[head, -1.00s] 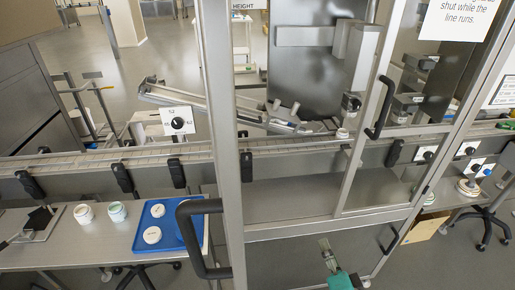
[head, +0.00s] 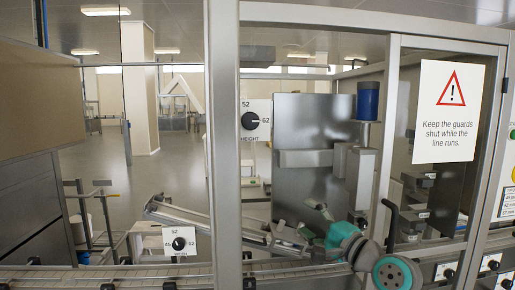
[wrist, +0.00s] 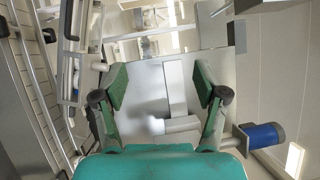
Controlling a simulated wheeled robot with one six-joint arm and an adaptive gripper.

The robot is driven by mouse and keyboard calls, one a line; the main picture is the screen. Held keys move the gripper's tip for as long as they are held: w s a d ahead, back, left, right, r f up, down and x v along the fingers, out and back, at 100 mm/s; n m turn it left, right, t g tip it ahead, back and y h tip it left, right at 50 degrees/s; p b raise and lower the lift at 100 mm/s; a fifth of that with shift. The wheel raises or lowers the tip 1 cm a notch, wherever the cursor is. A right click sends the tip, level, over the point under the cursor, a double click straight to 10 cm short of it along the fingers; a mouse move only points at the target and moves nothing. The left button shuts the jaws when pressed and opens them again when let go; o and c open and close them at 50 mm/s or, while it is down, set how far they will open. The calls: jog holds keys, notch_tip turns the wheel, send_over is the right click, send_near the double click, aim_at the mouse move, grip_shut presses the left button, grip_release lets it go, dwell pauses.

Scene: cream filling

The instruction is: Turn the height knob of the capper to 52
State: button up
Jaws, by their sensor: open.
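The height knob (head: 250,120) is a black dial on a white plate marked 52 at the top and 62 at the right, with HEIGHT below. It shows in the head view, just right of a guard post. Its pointer is too small to read surely. The capper (head: 360,175) is grey with a blue motor (head: 367,100), which also shows in the wrist view (wrist: 262,135). My gripper (head: 312,212) is below and right of the height knob, apart from it. In the wrist view its fingers (wrist: 160,88) are spread and empty. I cannot make out the knob there.
A width knob (head: 179,244) on a similar plate sits lower left, by a slanted chute (head: 205,220). A conveyor (head: 130,275) runs along the bottom. Guard frame posts (head: 224,150) and a warning sign (head: 449,110) stand in front.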

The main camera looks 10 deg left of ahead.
aim_at(255, 122)
jog(key=s+a+r+n+g+y, duration=0.1)
jog(key=a+r+g+y, duration=0.1)
jog(key=r, duration=0.9)
jog(key=s+a+r+n+g+y, duration=0.2)
jog(key=r, duration=0.9)
jog(key=x, duration=1)
jog(key=shift+w+a+f, duration=0.3)
jog(key=shift+a, duration=0.05)
jog(key=c, duration=1.1)
